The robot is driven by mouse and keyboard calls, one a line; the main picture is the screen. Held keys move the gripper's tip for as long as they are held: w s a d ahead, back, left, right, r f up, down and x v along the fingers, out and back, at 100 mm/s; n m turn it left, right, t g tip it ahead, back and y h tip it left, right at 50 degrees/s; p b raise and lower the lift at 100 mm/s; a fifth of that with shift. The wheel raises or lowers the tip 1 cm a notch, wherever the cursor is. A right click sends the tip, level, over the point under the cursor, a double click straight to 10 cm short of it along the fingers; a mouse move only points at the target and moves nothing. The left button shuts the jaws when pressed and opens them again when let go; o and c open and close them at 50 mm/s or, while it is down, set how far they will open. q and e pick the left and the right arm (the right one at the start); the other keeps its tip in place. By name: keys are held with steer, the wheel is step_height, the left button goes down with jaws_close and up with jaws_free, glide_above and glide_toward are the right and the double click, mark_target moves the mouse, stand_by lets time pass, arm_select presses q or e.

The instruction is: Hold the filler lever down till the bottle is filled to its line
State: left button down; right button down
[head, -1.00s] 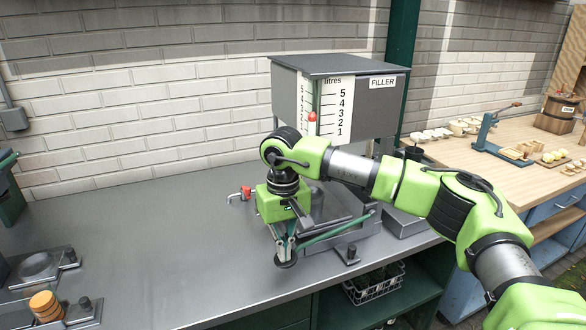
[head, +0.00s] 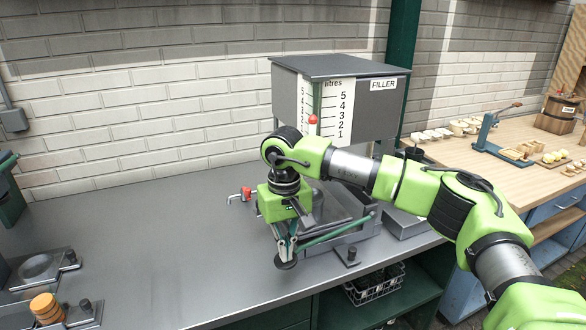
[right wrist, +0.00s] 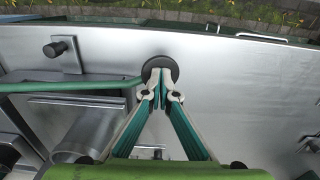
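The grey filler box (head: 385,105) stands at the back of the bench, with a litre scale (head: 340,98) on its front. A red marker (head: 313,119) on the scale sits between 2 and 3. The filler lever is a green rod (head: 335,232) with a round black end (right wrist: 160,68). My right gripper (head: 286,258) points down over that end, its fingertips together and seemingly touching it. The fingers also show shut in the right wrist view (right wrist: 162,96). The bottle and its line cannot be made out; my arm covers much of the filler's base. My left gripper is out of view.
A red-handled tap (head: 246,192) is left of my right gripper. Metal fixtures (head: 40,268) and an orange-brown ribbed piece (head: 46,307) lie at the front left. A wire crate (head: 375,286) sits on the shelf below. The bench's middle left is clear.

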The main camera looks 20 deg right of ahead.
steer(key=shift+d+r, duration=0.2)
steer(key=shift+r, duration=0.4)
steer(key=shift+a, duration=0.1)
steer(key=shift+a+r+p, duration=0.15)
steer(key=shift+r+p, duration=0.3)
steer(key=shift+r, duration=0.2)
steer(key=shift+a+r+p, duration=0.15)
steer(key=shift+r+p, duration=0.25)
steer(key=shift+r, duration=0.25)
steer(key=shift+r+p, duration=0.75)
steer(key=shift+r, duration=0.45)
steer(key=shift+d+r+p, duration=0.15)
steer(key=shift+r+p, duration=0.6)
steer(key=shift+r, duration=0.45)
